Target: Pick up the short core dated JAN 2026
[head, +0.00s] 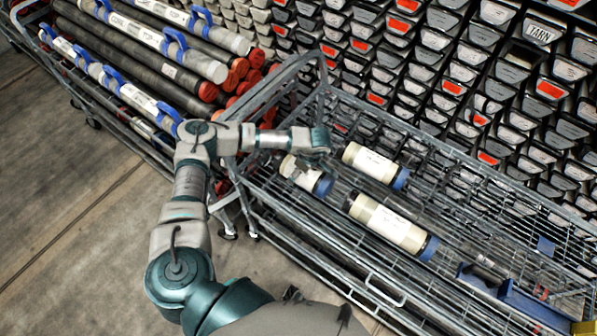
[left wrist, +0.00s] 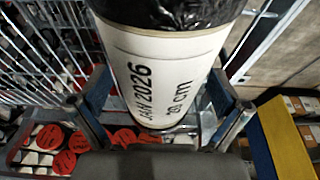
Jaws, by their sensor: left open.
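Three short cream cores with dark and blue ends lie in the wire cart. The smallest core (head: 300,177) is at the left, partly hidden by my left gripper (head: 306,158), which is over it. In the left wrist view, a core dated JAN 2026 (left wrist: 160,75) fills the middle, with a "cm" marking and black wrap at its far end. My left gripper also shows there (left wrist: 165,120), its fingers open on either side of the core. I cannot tell whether they touch it. My right gripper is not in view.
Another short core (head: 372,162) lies behind, and a longer one (head: 392,224) lies to the right. The wire cart (head: 455,170) has raised mesh sides. Long core tubes (head: 165,50) fill a rack at upper left. A wall of labelled core boxes (head: 430,60) stands behind.

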